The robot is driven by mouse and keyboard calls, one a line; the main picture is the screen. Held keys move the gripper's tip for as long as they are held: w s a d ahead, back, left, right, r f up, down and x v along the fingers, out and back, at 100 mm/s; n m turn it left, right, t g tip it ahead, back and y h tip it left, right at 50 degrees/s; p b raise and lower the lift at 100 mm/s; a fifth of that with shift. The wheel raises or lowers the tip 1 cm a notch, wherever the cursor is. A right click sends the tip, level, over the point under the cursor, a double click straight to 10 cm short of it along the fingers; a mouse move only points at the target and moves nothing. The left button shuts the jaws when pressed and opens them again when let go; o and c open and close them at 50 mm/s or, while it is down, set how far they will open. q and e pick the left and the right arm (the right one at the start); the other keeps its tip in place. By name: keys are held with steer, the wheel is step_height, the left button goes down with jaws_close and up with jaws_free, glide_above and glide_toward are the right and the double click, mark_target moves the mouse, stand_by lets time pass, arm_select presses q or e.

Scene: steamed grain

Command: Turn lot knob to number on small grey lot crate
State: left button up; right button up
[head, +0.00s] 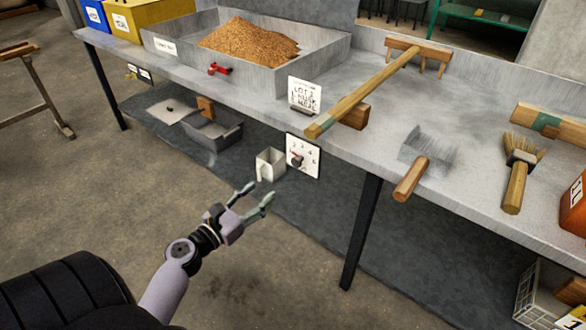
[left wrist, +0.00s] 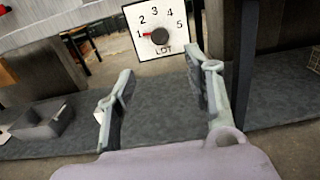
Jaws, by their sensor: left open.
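The lot dial (head: 306,151) is a white square plate on the table's front edge. In the left wrist view the dial (left wrist: 170,55) shows numbers 1 to 5 and the word LOT. Its dark round knob (left wrist: 160,36) has a red pointer toward the 1. My left gripper (head: 258,195) is open and empty, apart from the knob, below and left of it in the head view. Its fingers (left wrist: 161,64) point toward the dial. A small grey crate (head: 214,132) sits on the lower shelf; no number is readable on it. My right gripper is not in view.
A pale grey cup-like container (head: 270,164) shows beside the dial. A lot sign (head: 304,95) stands on the table above, its small text unclear. A wooden rake (head: 365,90) overhangs the front edge. A dark table leg (head: 362,230) stands right of the gripper.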

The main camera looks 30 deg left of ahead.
mark_target(295, 164)
arm_select(q)
steer(key=w, duration=0.9)
steer(key=w+d, duration=0.1)
steer(key=w, duration=0.4)
steer(key=shift+w, duration=0.3)
steer(key=shift+c, duration=0.3)
jaws_close()
